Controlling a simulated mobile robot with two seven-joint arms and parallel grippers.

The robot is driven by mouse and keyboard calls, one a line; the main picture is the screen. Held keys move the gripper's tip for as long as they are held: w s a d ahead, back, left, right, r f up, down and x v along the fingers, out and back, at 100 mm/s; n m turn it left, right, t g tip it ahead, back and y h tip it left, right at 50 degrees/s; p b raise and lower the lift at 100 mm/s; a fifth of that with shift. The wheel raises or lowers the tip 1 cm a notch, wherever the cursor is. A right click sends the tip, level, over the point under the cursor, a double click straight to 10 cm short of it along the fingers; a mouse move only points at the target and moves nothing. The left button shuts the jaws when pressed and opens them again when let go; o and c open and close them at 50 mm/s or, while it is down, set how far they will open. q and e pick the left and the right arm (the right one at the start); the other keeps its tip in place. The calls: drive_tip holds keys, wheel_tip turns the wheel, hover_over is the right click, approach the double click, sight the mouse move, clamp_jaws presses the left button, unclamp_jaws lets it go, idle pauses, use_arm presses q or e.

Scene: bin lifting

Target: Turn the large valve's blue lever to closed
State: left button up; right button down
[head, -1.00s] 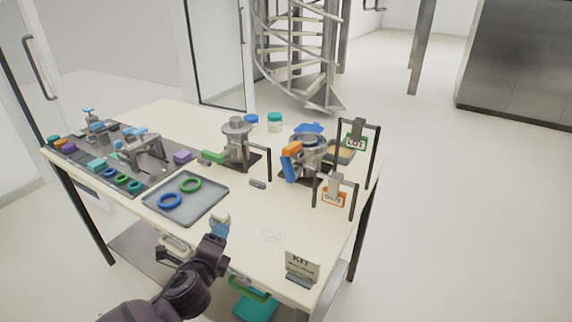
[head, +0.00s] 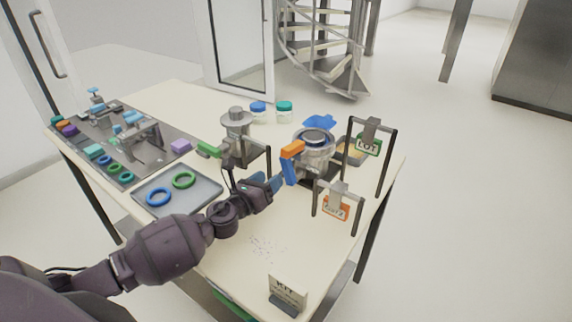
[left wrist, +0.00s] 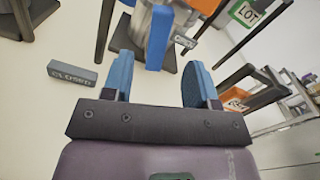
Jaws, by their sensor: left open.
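The large valve (head: 318,146) is a round metal body toward the right side of the table. Its blue lever (head: 290,171) hangs down on the valve's left side, with an orange piece (head: 292,149) at its top. My left gripper (head: 266,183) is open, just left of the lever and a little in front of it. In the left wrist view, the blue lever (left wrist: 160,38) stands ahead, in line with the gap between the blue fingers (left wrist: 158,66). I cannot tell whether they touch it. A grey CLOSED label (left wrist: 72,74) lies left of the fingers. My right gripper is out of view.
A second valve with a green lever (head: 208,149) stands behind my left arm. A tray (head: 205,204) with two rings lies at left. Framed hanging tags, LOT (head: 368,144) and an orange one (head: 336,207), stand close right of the valve. The KIT card (head: 288,291) is at the front.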

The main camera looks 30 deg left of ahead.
sight(284, 166)
use_arm(q)
drive_tip(key=w, duration=0.5)
drive_tip(key=w+d, duration=0.1)
drive_tip(key=w, duration=0.2)
clamp_jaws()
